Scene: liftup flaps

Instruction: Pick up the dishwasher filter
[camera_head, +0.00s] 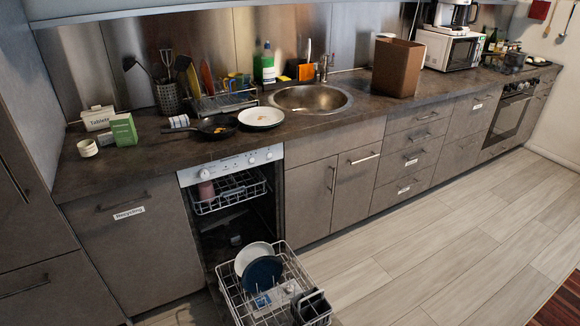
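The dishwasher (230,162) stands open under the counter, with a dark interior. A small grey piece (236,240) shows low inside it; it is too small and dark to tell whether it is the filter. The lower rack (228,291) is pulled out toward me and holds a white plate (252,250), a dark blue plate (262,274), a small blue and white item (262,301) and a dark item (313,307). The rack hides part of the dishwasher's floor. Neither of my grippers is in view.
The upper rack (230,195) holds a pinkish cup (206,190). The wooden floor (440,240) at right is clear.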

